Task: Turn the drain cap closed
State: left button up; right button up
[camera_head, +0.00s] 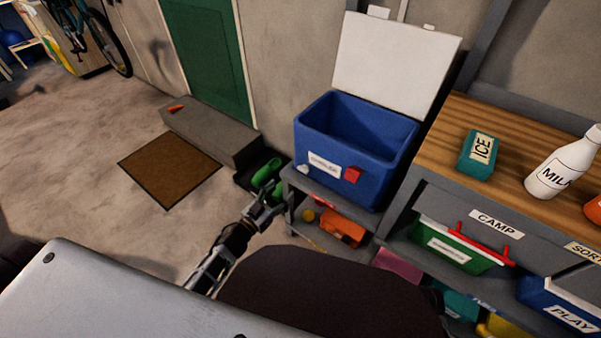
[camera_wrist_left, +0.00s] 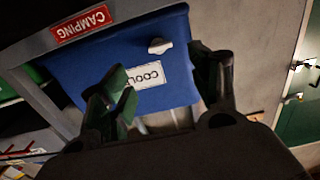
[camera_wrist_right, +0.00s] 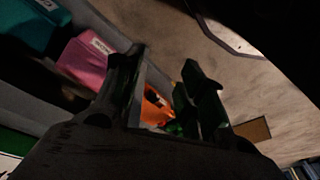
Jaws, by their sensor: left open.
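The blue cooler (camera_head: 355,160) stands on a grey shelf with its white lid (camera_head: 395,65) tipped open. A small white drain cap (camera_head: 303,168) sits low on its front face, left of the label. In the left wrist view the drain cap (camera_wrist_left: 160,46) looks like a short handle beside the label, beyond the fingertips. My left gripper (camera_head: 265,206) is open and empty, below and left of the cap and apart from it. Its spread fingers also show in the left wrist view (camera_wrist_left: 166,78). My right gripper (camera_wrist_right: 160,75) is open and empty, seen only in the right wrist view.
Below are an orange item (camera_head: 342,230) and a green bin (camera_head: 458,247). Green boots (camera_head: 267,173) stand left of the shelf. A wooden counter (camera_head: 520,165) holds an ice pack (camera_head: 478,153) and milk bottle (camera_head: 562,165).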

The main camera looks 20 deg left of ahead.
aim_at(303, 170)
pick_arm(q)
jog(key=shift+b+x, duration=1.15)
jog(key=shift+x, duration=4.75)
jog(key=shift+w+f, duration=0.1)
pick_arm(e)
jog(key=r, duration=0.3)
jog(key=shift+w+a+r+t, duration=0.15)
jog(key=shift+a+r+t, duration=0.05)
jog(key=shift+a+t, duration=0.15)
pick_arm(q)
jog(key=c, duration=1)
pick_arm(e)
jog(key=shift+w+r, duration=0.2)
jog(key=shift+w, duration=0.1)
